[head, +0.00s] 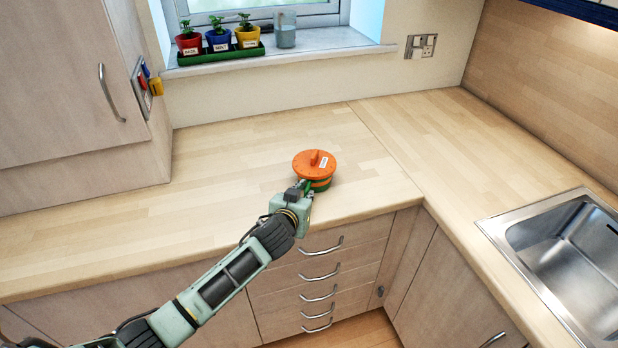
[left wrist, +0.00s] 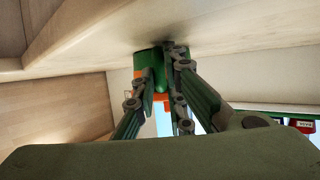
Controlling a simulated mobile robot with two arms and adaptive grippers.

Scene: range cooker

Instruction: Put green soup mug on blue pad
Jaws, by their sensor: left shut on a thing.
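The soup mug (head: 314,163) has a green body and a wide orange lid with a raised grip and a small white label. It is upright at the counter's front, left of the inner corner. My left gripper (head: 307,187) reaches it from the front and is shut on its green side, below the lid. In the left wrist view, which looks upside down, the fingers (left wrist: 163,75) close on the green part of the mug (left wrist: 148,62). I cannot tell whether the mug touches the counter. No blue pad shows. My right gripper is not in view.
The wooden counter (head: 230,170) is clear around the mug. A steel sink (head: 560,250) is at right. Potted plants in a green tray (head: 215,57) and a glass (head: 285,30) stand on the windowsill. A wall cabinet (head: 60,90) is at left.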

